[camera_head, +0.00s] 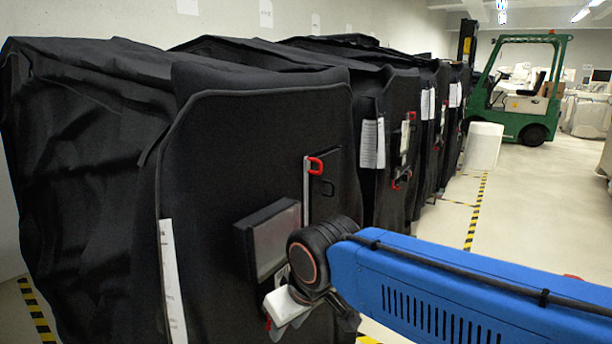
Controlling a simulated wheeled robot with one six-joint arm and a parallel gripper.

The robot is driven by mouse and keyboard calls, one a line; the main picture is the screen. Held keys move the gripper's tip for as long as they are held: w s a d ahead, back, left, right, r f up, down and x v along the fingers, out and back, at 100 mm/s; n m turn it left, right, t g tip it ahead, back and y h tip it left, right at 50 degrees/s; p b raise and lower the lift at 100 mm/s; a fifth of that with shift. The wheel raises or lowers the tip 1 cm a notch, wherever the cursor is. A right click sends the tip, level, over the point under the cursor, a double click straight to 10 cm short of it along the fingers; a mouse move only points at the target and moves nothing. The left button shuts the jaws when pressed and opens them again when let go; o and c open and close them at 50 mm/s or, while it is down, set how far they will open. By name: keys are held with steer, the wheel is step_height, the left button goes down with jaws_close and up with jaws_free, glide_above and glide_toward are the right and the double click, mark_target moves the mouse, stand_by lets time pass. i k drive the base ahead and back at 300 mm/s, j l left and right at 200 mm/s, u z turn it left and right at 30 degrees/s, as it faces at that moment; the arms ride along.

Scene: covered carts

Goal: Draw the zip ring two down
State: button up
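The nearest cart has a black cover (235,130) with a pale upright zip strip on its front. A red zip ring (316,164) sits at the top of that strip, beside a dark hook. My gripper (282,318) is low in front of this cover, below a dark box with a clear window. A small red bit shows beside its fingers; I cannot tell what it is. My wrist hides the lower part of the strip and part of the gripper, so its opening is unclear. The second cart has a red ring (411,116) high and more red parts (397,184) lower.
The windowed box (268,240) sticks out from the nearest cover, close to my wrist. More covered carts stand in a row behind. A white bin (484,146) and a green forklift (535,105) stand farther back. The floor aisle on the right is clear.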

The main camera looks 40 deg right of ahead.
mark_target(321, 168)
steer(key=i+l, duration=0.1)
steer(key=l, duration=0.3)
steer(key=i+l, duration=0.1)
steer(key=l, duration=0.3)
steer(key=i+l, duration=0.1)
steer(key=l, duration=0.3)
